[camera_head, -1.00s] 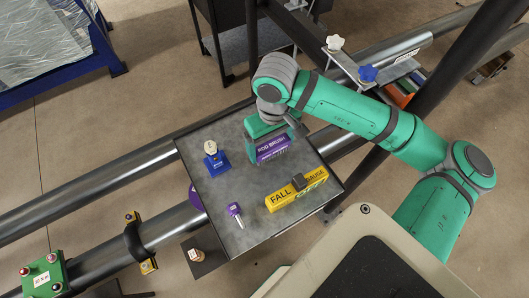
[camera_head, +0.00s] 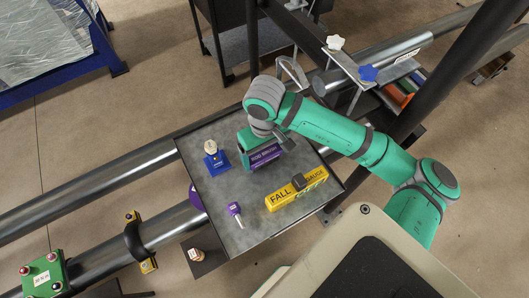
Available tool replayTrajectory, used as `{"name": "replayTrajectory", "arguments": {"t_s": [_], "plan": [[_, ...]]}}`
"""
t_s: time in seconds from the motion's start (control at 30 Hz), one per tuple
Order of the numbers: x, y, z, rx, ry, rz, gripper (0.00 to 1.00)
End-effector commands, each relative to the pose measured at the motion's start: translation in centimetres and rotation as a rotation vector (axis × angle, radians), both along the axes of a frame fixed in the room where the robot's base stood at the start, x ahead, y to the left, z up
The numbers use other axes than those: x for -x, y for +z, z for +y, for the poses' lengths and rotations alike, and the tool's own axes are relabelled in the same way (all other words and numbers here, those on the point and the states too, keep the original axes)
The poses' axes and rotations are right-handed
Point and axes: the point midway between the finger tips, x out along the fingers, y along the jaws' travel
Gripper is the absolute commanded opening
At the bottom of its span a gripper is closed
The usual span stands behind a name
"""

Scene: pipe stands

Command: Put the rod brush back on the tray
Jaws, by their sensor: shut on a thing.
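The rod brush (camera_head: 266,155), a purple block with white lettering, is at the upper middle of the tray. The tray (camera_head: 235,203) is a grey square plate with a dark rim. My gripper (camera_head: 250,152) is just above and behind the rod brush, shut on it; the fingers are mostly hidden by my wrist. I cannot tell whether the brush's underside touches the tray.
On the tray stand a blue block with a pale knob (camera_head: 214,158), a yellow fall gauge (camera_head: 297,190) at the right, and a small purple-headed tool (camera_head: 235,212) at the front. Metal pipes (camera_head: 110,181) run past the tray. The tray's middle is clear.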

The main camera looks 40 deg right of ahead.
Motion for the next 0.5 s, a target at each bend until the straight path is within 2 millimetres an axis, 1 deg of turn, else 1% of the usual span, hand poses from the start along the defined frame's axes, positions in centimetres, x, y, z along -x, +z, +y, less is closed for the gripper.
{"name": "replayTrajectory", "arguments": {"t_s": [0.07,0.1,0.13,0.37,0.5], "plan": [[0.01,-0.19,-0.03,0.0,0.0,0.0,0.51],[0.0,-0.19,-0.03,0.0,-0.001,-0.001,0.92],[0.01,-0.19,-0.05,0.0,-0.001,-0.001,1.0],[0.03,-0.16,-0.08,0.0,-0.002,0.0,1.0],[0.06,0.42,-0.16,0.002,-0.002,-0.001,1.0]]}}
